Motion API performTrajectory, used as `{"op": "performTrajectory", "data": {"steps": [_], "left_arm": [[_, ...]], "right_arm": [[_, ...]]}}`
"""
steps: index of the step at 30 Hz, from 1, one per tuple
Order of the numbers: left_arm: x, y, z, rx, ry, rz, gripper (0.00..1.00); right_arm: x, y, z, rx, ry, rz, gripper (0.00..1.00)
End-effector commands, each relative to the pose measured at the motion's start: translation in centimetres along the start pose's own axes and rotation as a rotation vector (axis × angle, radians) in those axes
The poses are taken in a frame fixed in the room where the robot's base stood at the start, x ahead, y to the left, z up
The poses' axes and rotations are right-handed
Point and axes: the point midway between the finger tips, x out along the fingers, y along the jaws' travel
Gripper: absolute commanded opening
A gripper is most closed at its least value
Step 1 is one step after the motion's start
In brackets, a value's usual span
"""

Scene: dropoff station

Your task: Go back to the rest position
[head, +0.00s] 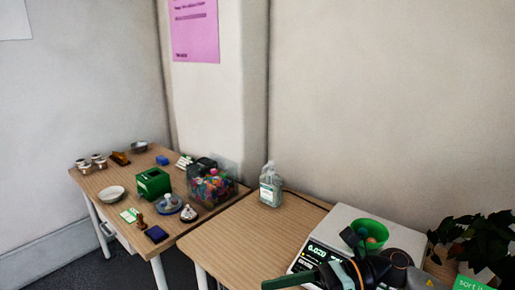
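My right gripper (306,260) is at the bottom right, in front of a scale. Its two dark fingers are spread apart with nothing seen between them. One finger points left along the bottom edge, and the other points up beside a green cup (377,226). My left gripper is outside the picture.
The white scale (346,214) with a lit green display stands on the right table, with the green cup above its plate. A potted plant (480,240) and a green sign (468,284) are at right. A pump bottle (270,186) stands behind. The left table holds a green box (153,183), a clear bin (212,187) and small items.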

Motion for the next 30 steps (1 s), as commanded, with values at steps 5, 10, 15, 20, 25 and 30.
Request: {"op": "performTrajectory", "data": {"steps": [5,10,15,20,25,30], "left_arm": [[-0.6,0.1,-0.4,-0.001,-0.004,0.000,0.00],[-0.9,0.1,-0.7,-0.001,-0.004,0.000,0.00],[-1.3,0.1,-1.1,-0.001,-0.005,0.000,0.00],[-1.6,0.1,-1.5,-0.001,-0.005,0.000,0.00],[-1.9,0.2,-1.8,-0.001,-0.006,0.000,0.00],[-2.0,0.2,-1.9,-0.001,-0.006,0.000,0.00]], "right_arm": [[1.8,-0.6,1.7,0.461,-0.424,0.000,0.71],[0.1,-3.4,0.3,0.950,-0.805,-0.022,0.71],[-2.9,-6.4,-5.9,1.470,-1.181,-0.063,0.71],[-5.5,-6.7,-15.8,1.960,-1.543,-0.125,0.71],[-6.7,-3.3,-26.9,2.393,-1.901,-0.209,0.71],[-6.8,0.5,-33.1,-2.248,1.819,0.232,0.71]]}}
